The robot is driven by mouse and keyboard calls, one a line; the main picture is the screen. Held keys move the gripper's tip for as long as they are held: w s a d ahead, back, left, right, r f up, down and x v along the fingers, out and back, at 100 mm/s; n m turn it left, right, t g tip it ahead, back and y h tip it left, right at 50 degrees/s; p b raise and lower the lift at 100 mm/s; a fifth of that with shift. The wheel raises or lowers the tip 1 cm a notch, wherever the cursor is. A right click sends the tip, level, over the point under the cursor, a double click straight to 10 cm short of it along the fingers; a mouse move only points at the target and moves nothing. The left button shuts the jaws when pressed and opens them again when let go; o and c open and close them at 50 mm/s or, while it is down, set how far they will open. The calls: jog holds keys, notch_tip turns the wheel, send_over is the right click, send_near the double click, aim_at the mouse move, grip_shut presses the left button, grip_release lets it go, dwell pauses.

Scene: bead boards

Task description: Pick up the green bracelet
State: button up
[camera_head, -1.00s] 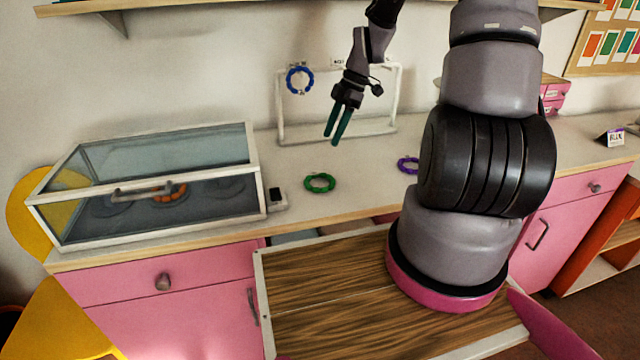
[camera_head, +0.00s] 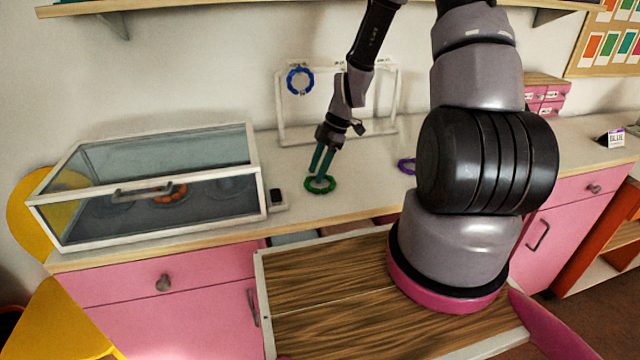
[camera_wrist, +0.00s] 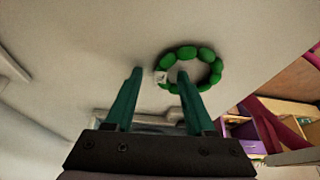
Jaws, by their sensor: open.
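The green bracelet (camera_head: 320,185) lies flat on the counter, right of the glass case; it also shows in the wrist view (camera_wrist: 217,68). My gripper (camera_head: 320,174) points down at it with its fingers at the bracelet's far side. In the wrist view my gripper (camera_wrist: 160,75) is open, its two green fingers apart. One fingertip shows over the ring's opening and the other outside the ring, with part of the bracelet between them. A small pale tag is on the bracelet near the fingers. I cannot tell whether the fingers touch it.
A glass case (camera_head: 150,190) with an orange bracelet (camera_head: 170,193) inside stands at left. A white rack (camera_head: 281,110) behind holds a blue bracelet (camera_head: 289,81). A purple bracelet (camera_head: 405,165) lies to the right, partly hidden by my arm. Counter between green and purple is clear.

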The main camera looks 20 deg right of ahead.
grip_shut()
jog(key=shift+r, duration=0.1)
notch_tip(320, 180, up, 10)
dwell(0.6)
